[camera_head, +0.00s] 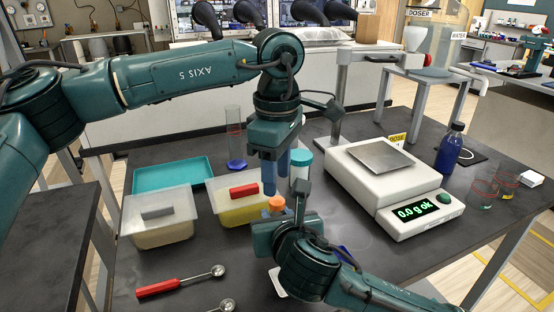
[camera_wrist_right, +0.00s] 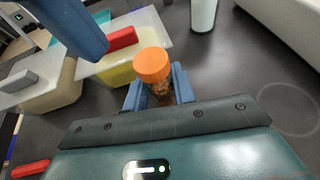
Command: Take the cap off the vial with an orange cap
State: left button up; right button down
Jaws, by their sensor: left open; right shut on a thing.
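The vial with an orange cap (camera_head: 276,203) is held upright by my right gripper (camera_head: 277,217), with the cap on top. In the right wrist view the orange cap (camera_wrist_right: 152,65) sits on the vial (camera_wrist_right: 161,94), which has brownish contents, between the blue fingers (camera_wrist_right: 159,90). My left gripper (camera_head: 276,178) points down just above and behind the cap, with its blue fingers apart and nothing seen between them. One left finger also shows in the right wrist view (camera_wrist_right: 70,25), clear of the cap.
Left are a container with a grey-handled lid (camera_head: 160,232), a yellow-filled container (camera_head: 245,212) and a teal tray (camera_head: 172,174). A teal-capped white bottle (camera_head: 300,170) stands close behind the grippers. A balance (camera_head: 390,180) is at right; a red-handled spoon (camera_head: 165,286) lies in front.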

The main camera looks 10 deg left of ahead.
aim_at(277, 200)
pick_arm(q)
jog(key=shift+f, duration=2.4)
grip_shut()
jog(key=n, duration=0.3)
jog(key=shift+r, duration=0.25)
jog(key=shift+r, duration=0.9)
jog(key=shift+r, duration=0.1)
